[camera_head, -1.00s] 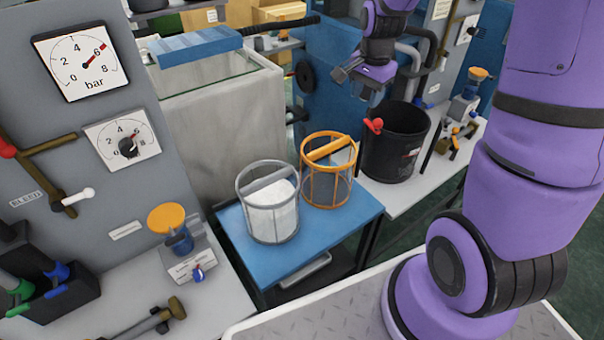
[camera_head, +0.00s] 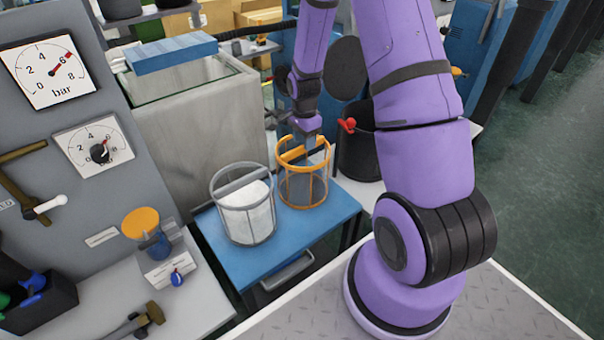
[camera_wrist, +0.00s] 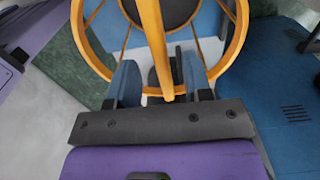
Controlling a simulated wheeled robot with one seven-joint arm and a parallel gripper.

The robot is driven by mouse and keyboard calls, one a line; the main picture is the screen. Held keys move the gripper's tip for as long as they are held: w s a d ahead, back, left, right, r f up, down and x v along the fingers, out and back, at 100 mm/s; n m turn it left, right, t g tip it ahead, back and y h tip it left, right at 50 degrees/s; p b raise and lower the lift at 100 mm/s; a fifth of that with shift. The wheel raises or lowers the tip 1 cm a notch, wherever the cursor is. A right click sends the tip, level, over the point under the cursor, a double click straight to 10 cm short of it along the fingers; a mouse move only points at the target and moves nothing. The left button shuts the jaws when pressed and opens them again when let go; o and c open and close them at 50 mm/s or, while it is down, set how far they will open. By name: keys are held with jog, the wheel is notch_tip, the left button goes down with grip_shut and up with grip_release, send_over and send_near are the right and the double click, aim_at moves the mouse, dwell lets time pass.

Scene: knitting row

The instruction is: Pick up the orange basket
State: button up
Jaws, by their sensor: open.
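The orange basket (camera_head: 304,190) stands upright on the blue table, with an orange rim, thin bars and a flat handle bar across its top. My gripper (camera_head: 305,140) is right above it, pointing down at the handle. In the wrist view the basket's orange rim (camera_wrist: 236,45) fills the top. Its handle bar (camera_wrist: 152,35) runs down between the two fingers of my gripper (camera_wrist: 160,85), which are apart. I cannot tell whether a finger touches the bar. In the head view my gripper hides part of the handle.
A grey basket (camera_head: 246,220) with white contents stands close left of the orange one on the blue table (camera_head: 228,262). A black bucket (camera_head: 358,155) with a red grip is close on the right. A pale tank (camera_head: 200,140) stands behind.

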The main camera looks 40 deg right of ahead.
aim_at(303, 152)
jog(key=shift+a+f, duration=0.15)
jog(key=shift+f, duration=2.6)
jog(key=shift+c, duration=0.3)
grip_shut()
